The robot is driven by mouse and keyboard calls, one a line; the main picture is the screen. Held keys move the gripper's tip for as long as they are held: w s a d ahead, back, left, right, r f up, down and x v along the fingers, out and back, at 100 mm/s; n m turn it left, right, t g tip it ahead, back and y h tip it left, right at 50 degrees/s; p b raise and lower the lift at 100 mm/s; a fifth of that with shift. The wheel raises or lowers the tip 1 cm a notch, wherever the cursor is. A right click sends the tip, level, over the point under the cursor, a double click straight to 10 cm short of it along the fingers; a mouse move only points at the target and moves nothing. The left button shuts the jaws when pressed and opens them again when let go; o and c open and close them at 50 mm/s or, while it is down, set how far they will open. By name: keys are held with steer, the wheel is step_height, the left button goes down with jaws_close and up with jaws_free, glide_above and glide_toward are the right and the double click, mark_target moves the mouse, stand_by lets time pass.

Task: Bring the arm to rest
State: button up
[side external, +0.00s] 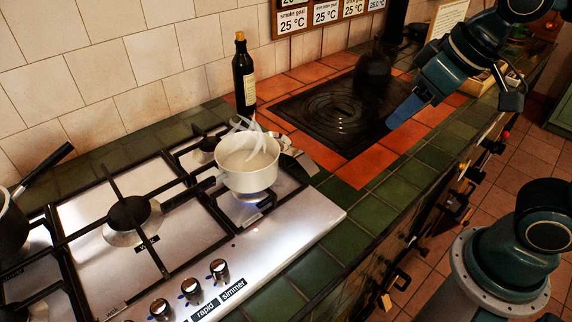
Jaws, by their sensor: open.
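My gripper (407,110) is at the upper right, held above the edge of the dark hot plate and the orange tiles. Its blue finger points down and to the left. Nothing shows between the fingers, and it touches nothing that I can see. My arm comes in from the right edge.
A white pot (249,175) stands on a lit burner of the steel gas hob (270,250). A dark bottle (243,75) stands behind it by the tiled wall. A dark kettle (372,70) stands at the back of the hot plate (330,115). A pan (12,225) is at the left edge.

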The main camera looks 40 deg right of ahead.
steer(key=s+d+m, duration=0.1)
steer(key=s+d, duration=0.3)
steer(key=s, duration=0.2)
steer(key=shift+s+h, duration=0.15)
steer(key=shift+h, duration=0.25)
steer(key=shift+d, duration=0.1)
stand_by(0.6)
